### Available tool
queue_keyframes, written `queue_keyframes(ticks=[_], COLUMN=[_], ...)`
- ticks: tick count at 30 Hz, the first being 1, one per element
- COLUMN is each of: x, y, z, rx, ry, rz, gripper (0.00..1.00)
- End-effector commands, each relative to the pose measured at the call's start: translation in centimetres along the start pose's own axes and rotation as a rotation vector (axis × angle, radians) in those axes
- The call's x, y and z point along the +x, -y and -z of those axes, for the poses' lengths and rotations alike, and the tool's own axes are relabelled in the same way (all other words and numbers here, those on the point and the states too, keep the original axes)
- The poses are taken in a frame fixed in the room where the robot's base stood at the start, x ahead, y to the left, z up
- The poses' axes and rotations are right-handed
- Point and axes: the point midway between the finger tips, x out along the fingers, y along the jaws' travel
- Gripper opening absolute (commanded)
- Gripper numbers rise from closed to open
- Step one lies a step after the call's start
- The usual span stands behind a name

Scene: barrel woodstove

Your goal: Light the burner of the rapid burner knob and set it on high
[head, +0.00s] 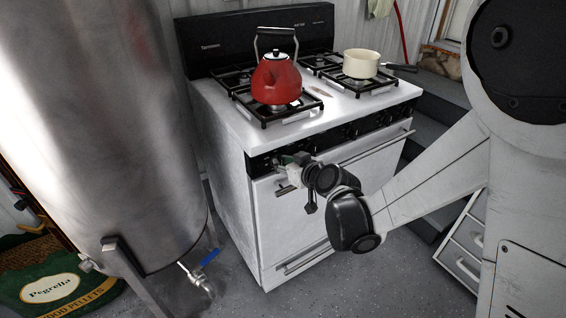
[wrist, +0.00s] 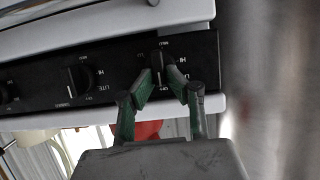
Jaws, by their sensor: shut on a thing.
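The white stove (head: 222,150) has a black front panel with a row of knobs. My gripper (head: 292,162) is at the left end of that panel in the head view and hides the knob there. In the wrist view, the green fingers of my gripper (wrist: 165,80) are closed around a black knob (wrist: 160,59). A neighboring black knob (wrist: 80,78) sits to its left, apart from the fingers. White HI and LITE marks show beside the knobs. The held knob's exact setting is hard to read. No flame is visible at the burners.
A red kettle (head: 276,80) stands on the front left burner grate. A cream saucepan (head: 361,64) stands on a right grate. A large metal barrel (head: 100,130) is close on the left, with a blue-handled tap (head: 208,258). Floor in front of the stove is clear.

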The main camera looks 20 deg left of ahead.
Motion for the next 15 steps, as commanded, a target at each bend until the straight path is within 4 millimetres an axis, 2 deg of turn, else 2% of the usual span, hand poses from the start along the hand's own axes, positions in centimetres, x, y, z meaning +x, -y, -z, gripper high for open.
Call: queue_keyframes(ticks=[8, 15], x=[0.09, 0.16], y=[0.24, 0.65], z=[-0.12, -0.27], rx=[-0.088, -0.263], ry=[0.000, -0.001], rz=[-0.035, -0.107], gripper=[0.00, 0.00])
